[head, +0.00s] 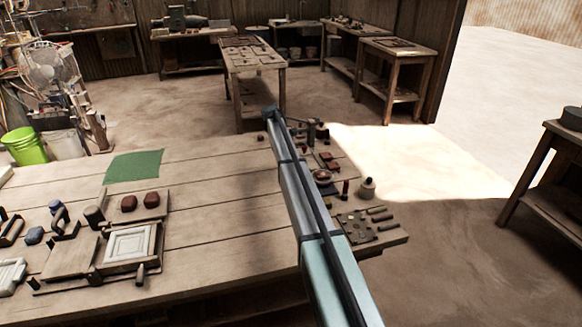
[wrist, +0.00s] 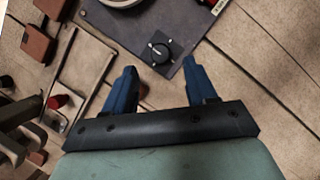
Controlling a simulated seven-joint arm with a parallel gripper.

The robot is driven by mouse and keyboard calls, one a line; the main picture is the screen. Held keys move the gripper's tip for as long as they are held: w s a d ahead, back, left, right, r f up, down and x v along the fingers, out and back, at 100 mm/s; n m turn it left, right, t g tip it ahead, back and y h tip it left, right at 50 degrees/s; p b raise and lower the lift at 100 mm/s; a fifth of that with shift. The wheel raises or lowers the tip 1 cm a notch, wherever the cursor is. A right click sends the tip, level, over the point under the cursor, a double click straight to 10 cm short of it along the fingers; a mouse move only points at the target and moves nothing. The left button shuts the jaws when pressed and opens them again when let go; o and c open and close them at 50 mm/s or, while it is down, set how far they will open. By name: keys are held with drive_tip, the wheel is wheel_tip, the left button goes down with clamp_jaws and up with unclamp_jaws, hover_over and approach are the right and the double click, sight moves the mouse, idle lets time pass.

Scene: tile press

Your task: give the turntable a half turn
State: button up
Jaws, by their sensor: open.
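My gripper (wrist: 159,66) shows in the wrist view with two blue fingers spread apart and nothing between them. A pale round rim (wrist: 122,3), perhaps the turntable, is cut off by the top edge of that view. In the head view a reddish round piece (head: 322,175) sits just right of my arm; I cannot tell if it is the same thing. The fingers are not discernible in the head view.
In the wrist view a shallow wooden tray (wrist: 92,62) and brown blocks (wrist: 37,44) lie left of my gripper. In the head view a wooden press frame (head: 130,245), red lumps (head: 129,203) and a green mat (head: 135,166) are on the left. The bench middle is clear.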

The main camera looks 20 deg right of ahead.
drive_tip(key=v, duration=0.8)
drive_tip(key=shift+r, duration=0.25)
drive_tip(key=shift+a, duration=0.2)
